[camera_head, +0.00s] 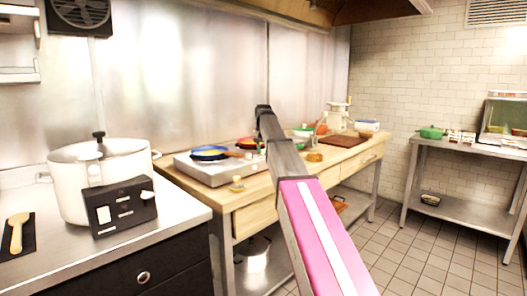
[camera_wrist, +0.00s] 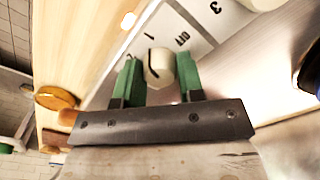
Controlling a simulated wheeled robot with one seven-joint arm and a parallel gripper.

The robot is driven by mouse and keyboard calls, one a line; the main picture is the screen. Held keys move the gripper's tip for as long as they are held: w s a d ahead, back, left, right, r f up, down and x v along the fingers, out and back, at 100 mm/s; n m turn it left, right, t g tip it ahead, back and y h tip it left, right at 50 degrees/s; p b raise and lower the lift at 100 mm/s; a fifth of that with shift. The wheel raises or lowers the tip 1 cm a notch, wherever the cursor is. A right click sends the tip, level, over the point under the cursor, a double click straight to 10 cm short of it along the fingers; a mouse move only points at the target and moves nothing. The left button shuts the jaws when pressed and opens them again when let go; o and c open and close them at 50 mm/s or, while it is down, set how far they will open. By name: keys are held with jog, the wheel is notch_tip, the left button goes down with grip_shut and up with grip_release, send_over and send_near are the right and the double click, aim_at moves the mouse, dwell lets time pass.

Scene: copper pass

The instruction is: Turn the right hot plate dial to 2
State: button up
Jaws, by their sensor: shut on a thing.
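In the wrist view, my gripper (camera_wrist: 158,60) has its two green fingers on either side of a white dial (camera_wrist: 160,72), shut on it. The dial bears a dark pointer line. It sits on the white front panel of the hot plate (camera_wrist: 205,28), where a "3" and another dark marking are printed beside it. In the head view, the steel hot plate (camera_head: 205,174) stands on the wooden table, with a blue pan (camera_head: 209,154) and a red pan (camera_head: 247,141) on top. My arm hides the gripper and the dial there. The dial's exact setting cannot be read.
A large white pot (camera_head: 80,180) and a dark control box (camera_head: 120,207) stand on the left counter. A cutting board (camera_head: 341,141) and bowls lie farther along the table. A small orange-brown round item (camera_wrist: 56,98) is near the gripper. The tiled floor at right is clear.

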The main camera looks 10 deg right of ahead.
jog(key=n, duration=0.4)
jog(key=shift+n, duration=2.6)
jog(key=o, duration=0.9)
notch_tip(320, 180, up, 11)
jog(key=shift+f, duration=0.1)
